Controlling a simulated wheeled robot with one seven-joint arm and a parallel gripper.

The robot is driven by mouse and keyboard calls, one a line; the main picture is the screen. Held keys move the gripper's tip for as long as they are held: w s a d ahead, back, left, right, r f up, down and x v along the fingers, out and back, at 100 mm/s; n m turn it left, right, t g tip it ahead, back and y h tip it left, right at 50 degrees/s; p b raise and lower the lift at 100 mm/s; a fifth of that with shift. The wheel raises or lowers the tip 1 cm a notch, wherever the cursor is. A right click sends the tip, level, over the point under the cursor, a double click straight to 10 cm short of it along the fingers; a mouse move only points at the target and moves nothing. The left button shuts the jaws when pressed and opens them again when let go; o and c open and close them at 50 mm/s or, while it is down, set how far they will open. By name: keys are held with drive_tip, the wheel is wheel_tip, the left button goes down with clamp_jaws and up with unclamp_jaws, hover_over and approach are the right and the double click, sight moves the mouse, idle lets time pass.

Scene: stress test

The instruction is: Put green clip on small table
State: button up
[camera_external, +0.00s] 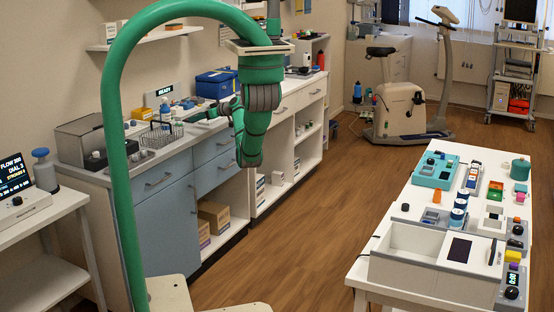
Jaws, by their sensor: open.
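I cannot make out a green clip with certainty; small green pieces (494,209) lie among other items on the white table at right. A small white table (45,223) stands at the left edge, bearing a display and a control box. My green and grey arm hangs in the middle, bent at the elbow. My gripper (201,117) is small and partly hidden behind the arm, over the counter near the wire rack. It is open, and I see nothing held in it. The contact between it and the counter items cannot be told.
A long counter (205,138) runs along the left wall with a wire rack (160,136), bottles and a blue box (216,83). The right table (393,218) is crowded, with a white open bin (408,262) at its front. The wooden floor between is clear. An exercise bike (404,105) stands behind.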

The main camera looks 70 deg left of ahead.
sight(180, 122)
idle(0.4)
drive_tip(key=shift+s+a+r, duration=0.15)
drive_tip(key=shift+s+a, duration=0.1)
drive_tip(key=shift+s, duration=0.05)
drive_tip(key=s+a+h, duration=0.1)
drive_tip(key=s+r+t+h, duration=0.1)
drive_tip(key=s+a+t, duration=0.1)
drive_tip(key=shift+a+r+n+h, duration=0.3)
drive_tip(key=shift+h, duration=0.1)
wheel_tip(180, 122, up, 4)
drive_tip(key=s+t+h, duration=0.1)
drive_tip(key=t+h, duration=0.1)
drive_tip(key=t, duration=0.1)
drive_tip(key=shift+a+x, duration=0.15)
drive_tip(key=shift+x, duration=1.3)
drive_tip(key=shift+a+x, duration=0.15)
drive_tip(key=shift+x, duration=1.3)
drive_tip(key=shift+w+x, duration=0.1)
drive_tip(key=shift+x, duration=1.15)
drive_tip(key=shift+w+x, duration=0.15)
drive_tip(key=shift+x, duration=1.1)
drive_tip(key=shift+f, duration=0.1)
